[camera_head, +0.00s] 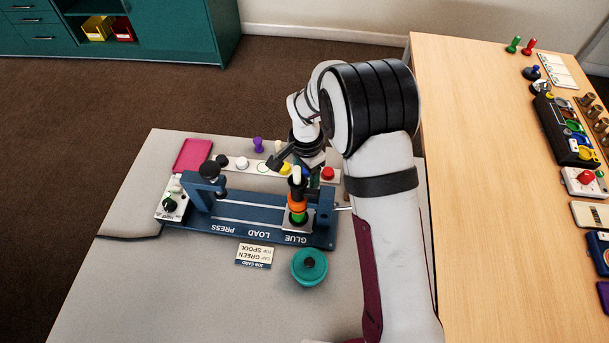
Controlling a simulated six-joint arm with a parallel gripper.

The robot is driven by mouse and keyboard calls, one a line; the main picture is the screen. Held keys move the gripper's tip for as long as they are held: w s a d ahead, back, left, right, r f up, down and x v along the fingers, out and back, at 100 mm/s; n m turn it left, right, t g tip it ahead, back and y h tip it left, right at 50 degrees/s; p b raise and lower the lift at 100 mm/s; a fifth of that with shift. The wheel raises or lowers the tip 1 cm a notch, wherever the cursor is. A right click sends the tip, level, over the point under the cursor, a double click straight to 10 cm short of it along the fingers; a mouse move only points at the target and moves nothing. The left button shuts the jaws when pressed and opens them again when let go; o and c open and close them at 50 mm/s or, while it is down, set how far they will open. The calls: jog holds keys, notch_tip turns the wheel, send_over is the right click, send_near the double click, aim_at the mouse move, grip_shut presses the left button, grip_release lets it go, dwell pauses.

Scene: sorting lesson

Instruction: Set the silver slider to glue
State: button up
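The blue slide fixture (250,226) lies on the grey table, with the upside-down labels PRESS, LOAD and GLUE along its near edge. A silver slider plate (289,224) sits at its right end, beside GLUE. A stack with an orange part (297,201) and a green part (298,217) stands upright on it. A cream tip shows above the stack. My gripper (294,164) is above and behind the stack, close to its top. Its dark fingers are small and partly hidden, so I cannot tell whether they are open or touch anything.
A blue press frame (202,187) stands at the fixture's left end, beside a white control box (171,202). A teal round pot (309,267) and a job card (254,255) lie in front. My arm covers the table's right side.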

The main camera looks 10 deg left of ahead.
notch_tip(320, 180, up, 16)
dwell(0.5)
jog(key=shift+f, duration=0.1)
jog(key=s+d+r+n, duration=0.1)
jog(key=s+d+r, duration=0.4)
jog(key=s+d, duration=0.25)
jog(key=s+d+f+n+y, duration=0.1)
jog(key=s+d, duration=0.1)
jog(key=s, duration=0.8)
jog(key=s+d+f+n, duration=0.1)
jog(key=s+d, duration=0.2)
jog(key=s, duration=0.7)
jog(key=shift+f+y, duration=0.35)
jog(key=shift+y, duration=0.05)
